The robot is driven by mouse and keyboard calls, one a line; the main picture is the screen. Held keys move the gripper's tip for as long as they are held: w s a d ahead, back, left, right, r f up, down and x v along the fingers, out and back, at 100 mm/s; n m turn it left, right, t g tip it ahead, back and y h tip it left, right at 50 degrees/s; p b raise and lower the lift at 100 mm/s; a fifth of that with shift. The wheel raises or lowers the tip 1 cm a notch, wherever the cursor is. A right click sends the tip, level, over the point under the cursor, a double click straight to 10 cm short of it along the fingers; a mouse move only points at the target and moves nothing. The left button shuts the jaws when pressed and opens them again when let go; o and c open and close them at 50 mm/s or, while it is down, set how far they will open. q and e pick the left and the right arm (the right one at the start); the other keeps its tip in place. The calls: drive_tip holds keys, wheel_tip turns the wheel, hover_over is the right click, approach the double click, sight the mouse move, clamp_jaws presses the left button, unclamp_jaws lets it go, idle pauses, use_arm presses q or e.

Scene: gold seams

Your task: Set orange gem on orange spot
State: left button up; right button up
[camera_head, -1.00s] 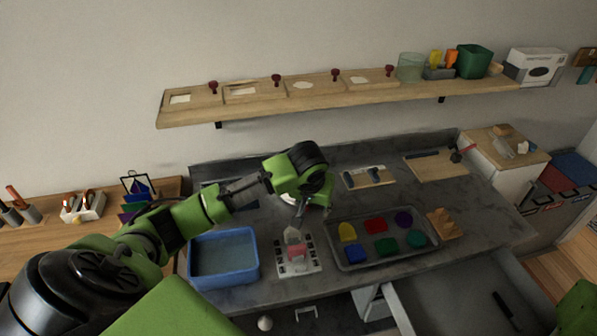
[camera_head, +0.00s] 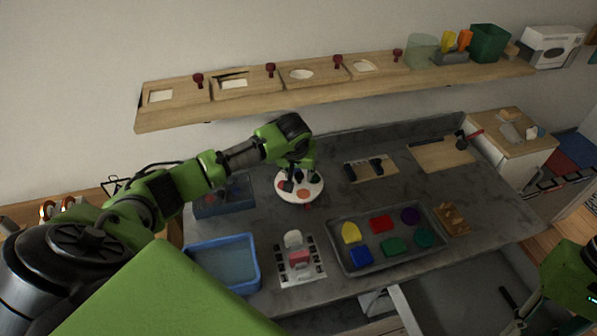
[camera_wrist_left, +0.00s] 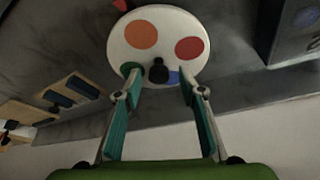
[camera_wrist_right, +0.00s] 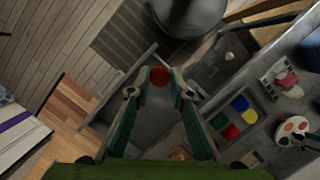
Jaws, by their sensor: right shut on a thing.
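The white round disc (camera_head: 286,197) lies on the grey worktop and bears coloured spots. Its orange spot (camera_wrist_left: 141,34) is bare in the left wrist view, beside a red spot (camera_wrist_left: 189,49). Blue and green spots show partly. My left gripper (camera_head: 291,186) is over the disc, fingers apart on either side of a dark knob (camera_wrist_left: 158,70), with nothing clamped. A small red piece (camera_wrist_left: 122,5) lies past the disc's edge. My right gripper (camera_wrist_right: 158,88) is shut on a red round thing (camera_wrist_right: 158,76). I see no clearly orange gem.
A blue tub (camera_head: 250,264), a white holder (camera_head: 301,272) and a grey tray (camera_head: 340,260) with several coloured pieces stand in front of the disc. A wall shelf (camera_head: 150,119) runs behind. An open drawer (camera_head: 450,300) is at the lower right.

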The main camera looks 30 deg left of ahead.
use_arm(q)
drive_tip(key=shift+w+a+f, duration=0.1)
drive_tip(key=shift+w+f, duration=0.05)
drive_tip(key=shift+f, duration=0.05)
drive_tip(key=shift+d+r, duration=0.15)
drive_tip(key=shift+d, duration=0.05)
use_arm(e)
drive_tip(key=shift+s+d+r, duration=0.1)
drive_tip(key=shift+s+d, duration=0.1)
drive_tip(key=shift+d, duration=0.05)
use_arm(q)
clamp_jaws()
use_arm(e)
drive_tip(key=shift+a, duration=0.1)
use_arm(q)
drive_tip(key=shift+r+p, duration=0.1)
drive_tip(key=shift+p, duration=0.55)
use_arm(e)
drive_tip(key=shift+r, duration=0.6)
use_arm(q)
drive_tip(key=shift+n+p, duration=0.3)
drive_tip(key=shift+n, duration=0.1)
use_arm(e)
drive_tip(key=shift+r, duration=0.3)
use_arm(q)
drive_tip(key=shift+y, duration=0.3)
